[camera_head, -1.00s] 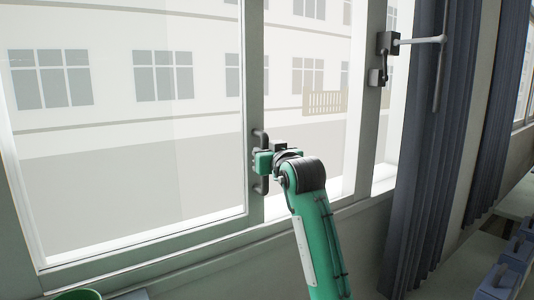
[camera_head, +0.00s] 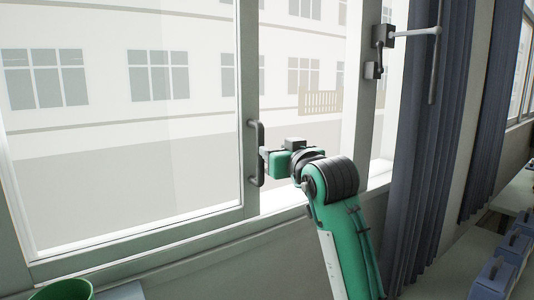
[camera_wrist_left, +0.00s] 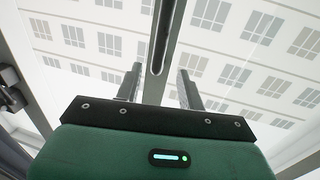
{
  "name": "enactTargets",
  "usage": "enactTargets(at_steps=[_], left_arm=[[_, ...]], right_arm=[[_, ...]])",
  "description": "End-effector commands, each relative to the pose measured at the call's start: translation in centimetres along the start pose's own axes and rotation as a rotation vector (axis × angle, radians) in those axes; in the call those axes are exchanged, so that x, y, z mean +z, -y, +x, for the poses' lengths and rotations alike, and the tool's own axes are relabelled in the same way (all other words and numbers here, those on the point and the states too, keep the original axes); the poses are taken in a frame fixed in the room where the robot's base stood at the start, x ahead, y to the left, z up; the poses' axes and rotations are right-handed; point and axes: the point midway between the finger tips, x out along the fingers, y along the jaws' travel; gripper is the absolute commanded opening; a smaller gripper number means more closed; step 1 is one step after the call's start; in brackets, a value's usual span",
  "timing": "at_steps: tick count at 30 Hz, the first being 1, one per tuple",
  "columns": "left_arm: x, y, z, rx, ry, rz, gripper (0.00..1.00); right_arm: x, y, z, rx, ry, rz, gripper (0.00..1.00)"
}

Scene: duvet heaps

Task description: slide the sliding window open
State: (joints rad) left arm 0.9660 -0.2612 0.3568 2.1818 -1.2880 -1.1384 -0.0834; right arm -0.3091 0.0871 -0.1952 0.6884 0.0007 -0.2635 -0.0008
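The sliding window's grey sash (camera_head: 248,60) fills the left of the head view, with a dark vertical bar handle (camera_head: 256,153) on its right stile. My left gripper (camera_head: 265,156) is beside the handle, on its right in the head view. In the left wrist view, the open left gripper (camera_wrist_left: 159,88) has its two fingers apart. The handle (camera_wrist_left: 162,40) shows ahead between them, with no clear contact. Whether the area right of the stile is glass or an open gap, I cannot tell. My right gripper is not in view.
A dark latch (camera_head: 378,48) with a rod is on the post right of the window. A grey-blue curtain (camera_head: 425,150) hangs beyond it. A green container (camera_head: 66,290) is at the lower left. Several blue-grey boxes (camera_head: 495,278) stand at the lower right.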

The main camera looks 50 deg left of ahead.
Motion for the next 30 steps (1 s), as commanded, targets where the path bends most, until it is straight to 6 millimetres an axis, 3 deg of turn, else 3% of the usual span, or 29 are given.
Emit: enactTargets(at_steps=[3, 9, 27, 30], left_arm=[[0.2, 0.0, -2.0, 0.003, 0.0, -0.002, 0.39], [0.1, 0.0, -3.6, 0.0, 0.001, 0.0, 0.39], [0.0, 0.0, -3.7, 0.0, 0.0, 0.001, 0.39], [0.2, -1.2, -3.6, 0.018, -0.011, 0.024, 0.39]], right_arm=[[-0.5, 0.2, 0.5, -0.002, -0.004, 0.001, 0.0], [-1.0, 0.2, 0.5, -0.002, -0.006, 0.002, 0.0], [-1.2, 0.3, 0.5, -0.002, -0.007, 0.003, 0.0], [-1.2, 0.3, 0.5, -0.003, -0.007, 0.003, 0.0]])
